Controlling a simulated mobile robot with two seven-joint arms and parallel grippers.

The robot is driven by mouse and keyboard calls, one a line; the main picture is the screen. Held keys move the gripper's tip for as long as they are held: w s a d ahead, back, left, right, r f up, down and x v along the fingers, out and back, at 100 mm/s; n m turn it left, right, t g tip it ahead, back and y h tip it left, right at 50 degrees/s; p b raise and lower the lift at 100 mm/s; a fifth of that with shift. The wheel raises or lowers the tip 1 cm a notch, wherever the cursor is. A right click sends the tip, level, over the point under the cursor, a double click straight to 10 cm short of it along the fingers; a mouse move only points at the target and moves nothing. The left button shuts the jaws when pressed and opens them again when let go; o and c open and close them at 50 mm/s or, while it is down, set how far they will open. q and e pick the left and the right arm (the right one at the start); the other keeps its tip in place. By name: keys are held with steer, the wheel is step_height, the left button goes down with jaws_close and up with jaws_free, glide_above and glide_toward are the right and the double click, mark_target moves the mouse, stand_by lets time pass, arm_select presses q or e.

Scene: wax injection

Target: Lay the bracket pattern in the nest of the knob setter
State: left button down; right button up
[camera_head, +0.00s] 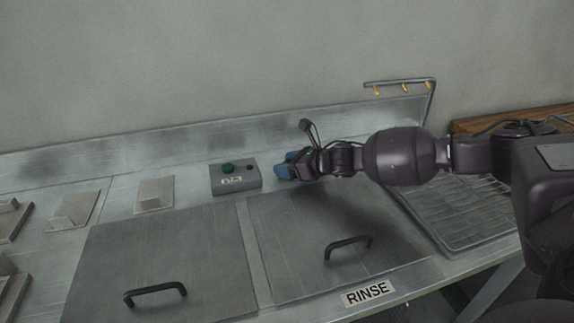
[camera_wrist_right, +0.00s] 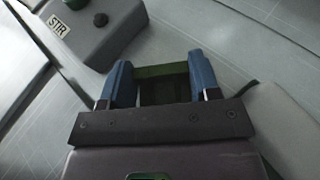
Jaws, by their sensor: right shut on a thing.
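My right gripper (camera_head: 284,168) reaches in from the right, over the back of the metal bench behind the RINSE lid. In the right wrist view its blue fingers (camera_wrist_right: 162,82) are shut on a dark green piece (camera_wrist_right: 163,73). It appears to be the bracket pattern, though its full shape is hidden between the fingers. In the head view the piece cannot be made out. I cannot identify the knob setter or its nest for certain in either view. My left gripper is not in view.
A grey control box (camera_head: 235,182) with a green button stands just left of my gripper; it reads STIR in the wrist view (camera_wrist_right: 90,30). Two handled lids (camera_head: 165,255) (camera_head: 335,225) cover the bench front. Small metal fixtures (camera_head: 72,210) (camera_head: 154,194) stand left. A wire tray (camera_head: 460,215) lies right.

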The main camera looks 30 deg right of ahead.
steer(key=shift+f, duration=0.1)
steer(key=o, duration=0.6)
